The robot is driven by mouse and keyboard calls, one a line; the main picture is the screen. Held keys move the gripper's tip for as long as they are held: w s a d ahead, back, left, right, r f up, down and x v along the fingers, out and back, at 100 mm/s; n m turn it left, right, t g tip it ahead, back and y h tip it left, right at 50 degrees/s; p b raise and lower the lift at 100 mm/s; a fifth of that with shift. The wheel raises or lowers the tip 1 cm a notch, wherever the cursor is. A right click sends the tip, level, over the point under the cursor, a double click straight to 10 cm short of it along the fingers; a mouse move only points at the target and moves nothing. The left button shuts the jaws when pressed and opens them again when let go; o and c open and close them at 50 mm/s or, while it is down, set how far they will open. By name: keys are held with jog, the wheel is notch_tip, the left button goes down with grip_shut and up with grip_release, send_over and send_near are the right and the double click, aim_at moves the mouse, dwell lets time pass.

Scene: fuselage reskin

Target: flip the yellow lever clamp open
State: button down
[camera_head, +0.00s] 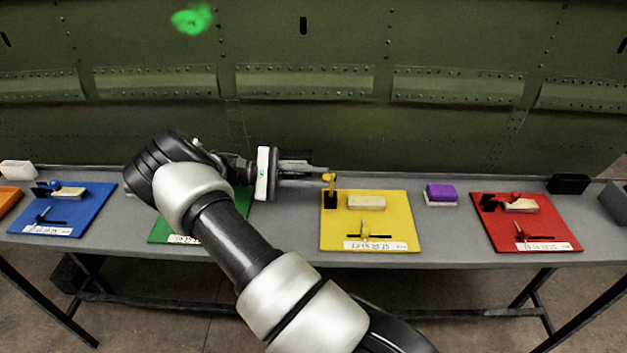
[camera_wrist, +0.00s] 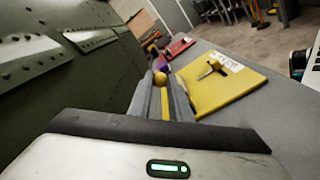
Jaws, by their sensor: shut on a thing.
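The yellow lever clamp (camera_head: 331,197) stands at the back left corner of the yellow board (camera_head: 392,219), with a black base and a yellow lever that rises upright. My gripper (camera_head: 326,172) reaches in from the left, level, and its fingertips meet the top of the lever. In the wrist view, my gripper (camera_wrist: 164,88) is shut on the lever, whose yellow knob (camera_wrist: 160,78) shows at the fingertips. The fingers partly hide the lever and its base.
A pale block (camera_head: 366,202) and a small yellow slide handle (camera_head: 364,231) are on the yellow board. Blue (camera_head: 66,212), green (camera_head: 158,229) and red (camera_head: 555,235) boards share the grey table (camera_head: 455,252). A purple block (camera_head: 440,192) sits right of the yellow board. The riveted green panel (camera_head: 430,130) rises behind.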

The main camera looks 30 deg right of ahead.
dwell(0.5)
jog(key=c, duration=1.6)
grip_release()
jog(key=b+v, duration=0.1)
jog(key=v, duration=1.1)
jog(key=shift+f+b, duration=0.1)
jog(key=shift+b, duration=0.3)
